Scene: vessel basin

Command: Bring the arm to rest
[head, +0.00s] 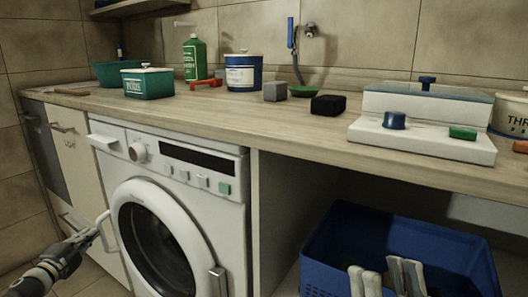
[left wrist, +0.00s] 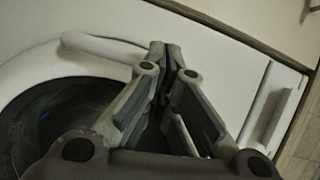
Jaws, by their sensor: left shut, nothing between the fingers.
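My left gripper (head: 90,233) is low at the left in the head view, in front of the cabinet beside the washing machine (head: 215,215). In the left wrist view its fingertips (left wrist: 166,48) meet, with nothing between them. Its tips appear close to a curved white handle (head: 106,232); I cannot tell whether they touch. My right gripper (head: 386,280) shows at the bottom edge in front of the blue crate (head: 460,265). Its two pale fingers stand apart, with no object seen between them; the rest of it is cut off.
The wooden counter (head: 290,115) carries a green tub (head: 148,85), a green bottle (head: 194,58), a blue pot (head: 243,75), a black block (head: 328,105) and a white stand (head: 425,140). The washer's round door (head: 160,240) looks shut. Floor shows at the lower left.

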